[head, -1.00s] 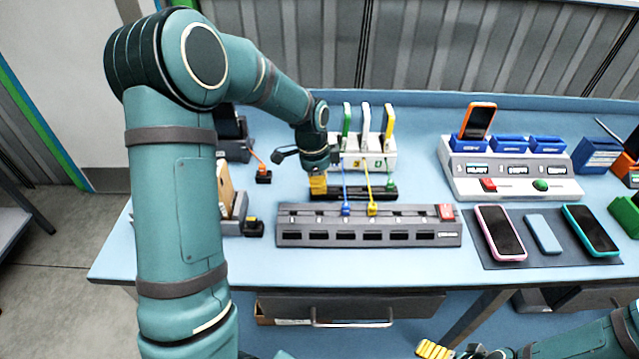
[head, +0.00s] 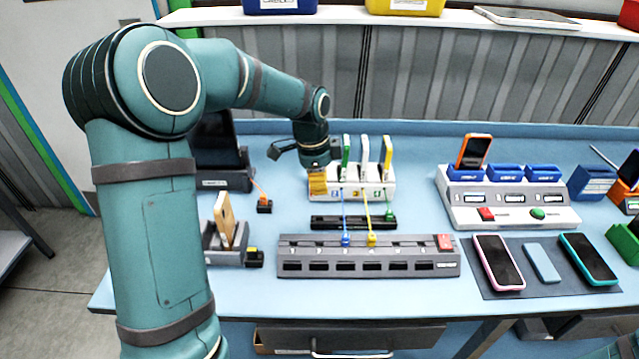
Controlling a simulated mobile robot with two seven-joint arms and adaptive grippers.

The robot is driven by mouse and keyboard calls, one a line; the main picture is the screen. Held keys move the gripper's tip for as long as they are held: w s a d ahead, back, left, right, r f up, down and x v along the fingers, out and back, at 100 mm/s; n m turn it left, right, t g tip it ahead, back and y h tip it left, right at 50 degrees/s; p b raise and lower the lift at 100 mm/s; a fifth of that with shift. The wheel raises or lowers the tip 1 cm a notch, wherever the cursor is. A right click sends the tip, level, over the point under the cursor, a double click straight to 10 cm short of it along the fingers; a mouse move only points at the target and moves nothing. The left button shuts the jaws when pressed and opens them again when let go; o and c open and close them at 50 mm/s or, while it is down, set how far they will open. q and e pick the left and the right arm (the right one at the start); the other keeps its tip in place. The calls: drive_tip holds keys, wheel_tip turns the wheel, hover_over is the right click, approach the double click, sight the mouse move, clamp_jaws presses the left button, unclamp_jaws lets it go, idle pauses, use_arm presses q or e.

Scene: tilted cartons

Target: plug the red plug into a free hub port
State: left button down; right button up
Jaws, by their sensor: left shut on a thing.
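My left gripper (head: 318,187) is shut, its yellow fingers above the left end of the black plug rack (head: 325,223). What it holds is hidden by the fingers; from its place over the rack I take it to be the red plug. A green plug (head: 389,216) stands at the rack's right end. My right gripper is out of view.
A white block (head: 378,187) with upright coloured pieces stands behind the rack. An orange plug (head: 264,206) in a small black holder and a phone stand (head: 228,246) are to the left. A white charging station (head: 505,209) and a dark mat (head: 540,283) with phones are to the right.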

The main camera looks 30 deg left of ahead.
use_arm(q)
drive_tip(key=shift+r+p, duration=0.65)
drive_tip(key=shift+r, duration=0.1)
idle(0.5)
drive_tip(key=shift+r+p, duration=1.3)
drive_tip(key=shift+r, duration=0.2)
drive_tip(key=shift+f, duration=0.15)
drive_tip(key=shift+f+b, duration=1.95)
drive_tip(key=shift+f, duration=0.9)
drive_tip(key=shift+s+d, duration=0.1)
